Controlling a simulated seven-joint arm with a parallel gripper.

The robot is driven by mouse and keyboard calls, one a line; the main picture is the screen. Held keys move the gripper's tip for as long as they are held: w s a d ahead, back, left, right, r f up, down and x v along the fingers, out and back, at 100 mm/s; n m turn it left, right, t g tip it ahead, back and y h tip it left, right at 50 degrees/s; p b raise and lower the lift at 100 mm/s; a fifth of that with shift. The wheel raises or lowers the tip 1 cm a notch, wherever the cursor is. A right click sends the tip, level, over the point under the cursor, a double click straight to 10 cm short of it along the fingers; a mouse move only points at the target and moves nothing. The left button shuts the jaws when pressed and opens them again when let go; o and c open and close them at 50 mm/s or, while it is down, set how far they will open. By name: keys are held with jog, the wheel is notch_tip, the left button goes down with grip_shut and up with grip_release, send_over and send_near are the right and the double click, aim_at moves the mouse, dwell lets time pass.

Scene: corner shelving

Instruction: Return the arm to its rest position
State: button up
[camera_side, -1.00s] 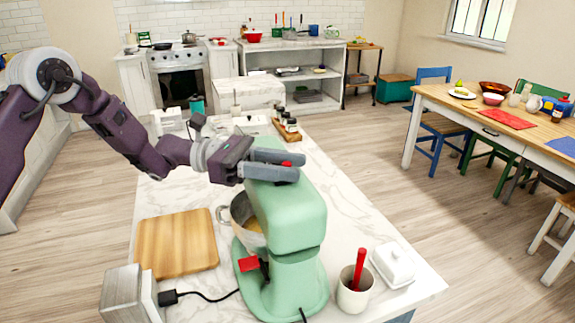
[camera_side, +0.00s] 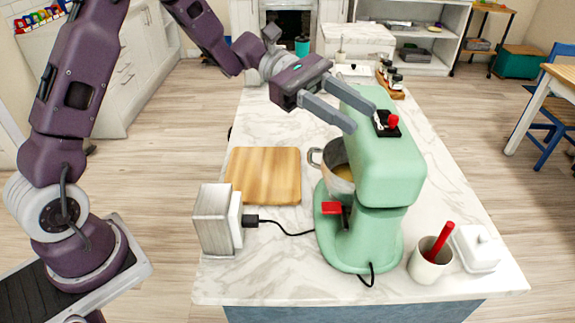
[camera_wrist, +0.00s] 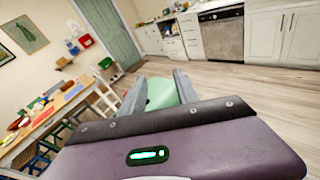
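My gripper (camera_side: 361,116) is at the upper left of the green stand mixer (camera_side: 388,165). Its two grey fingers are spread apart, with nothing held between them. In the side view the fingertips overlap the mixer's head; I cannot tell whether they touch it. In the wrist view the open fingers (camera_wrist: 159,80) show with part of the green mixer (camera_wrist: 162,94) between and beyond them. A red knob (camera_side: 393,122) on a black plate sits on top of the mixer, just right of the fingertips. My arm reaches in from the upper left.
A metal bowl (camera_side: 341,172) stands under the mixer head. A cutting board (camera_side: 264,174), a plugged-in power box (camera_side: 213,219), a cup with a red-handled tool (camera_side: 428,262) and a white butter dish (camera_side: 476,247) share the marble counter (camera_side: 290,275). Jars (camera_side: 391,78) stand at the back.

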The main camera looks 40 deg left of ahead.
jog(key=s+r+m+g+y, duration=0.2)
jog(key=s+m+y, duration=0.45)
jog(key=s, duration=0.65)
jog(key=s+a+f+m+t+y, duration=0.2)
jog(key=s+a+m+t+y, duration=0.5)
jog(key=s+a, duration=0.6)
jog(key=a+m+y, duration=0.1)
jog(key=m+y, duration=0.1)
jog(key=m, duration=0.1)
jog(key=shift+s+f, duration=0.15)
